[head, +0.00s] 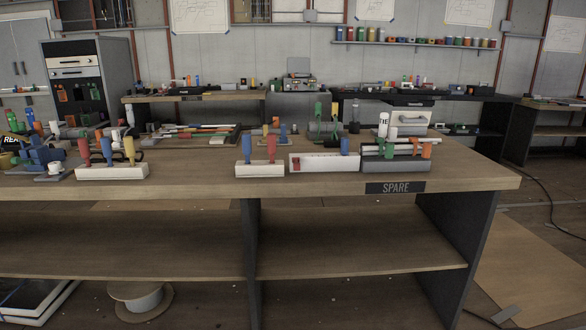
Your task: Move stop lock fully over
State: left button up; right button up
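I cannot tell for certain which thing is the stop lock. Several small units stand along the front edge of the wooden bench (330,188). Farther left, another white block (112,172) has red, blue and yellow handles. Neither of my grippers is in view.
A "SPARE" label (395,187) is on the bench's front edge. More fittings crowd the bench's left side and back. The bench top right of the grey-green unit is clear. Other benches stand behind, and a cable (545,195) lies on the floor at right.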

aim_at(295, 160)
jog(key=u, duration=0.05)
jog(key=i, duration=0.9)
jog(key=z, duration=0.1)
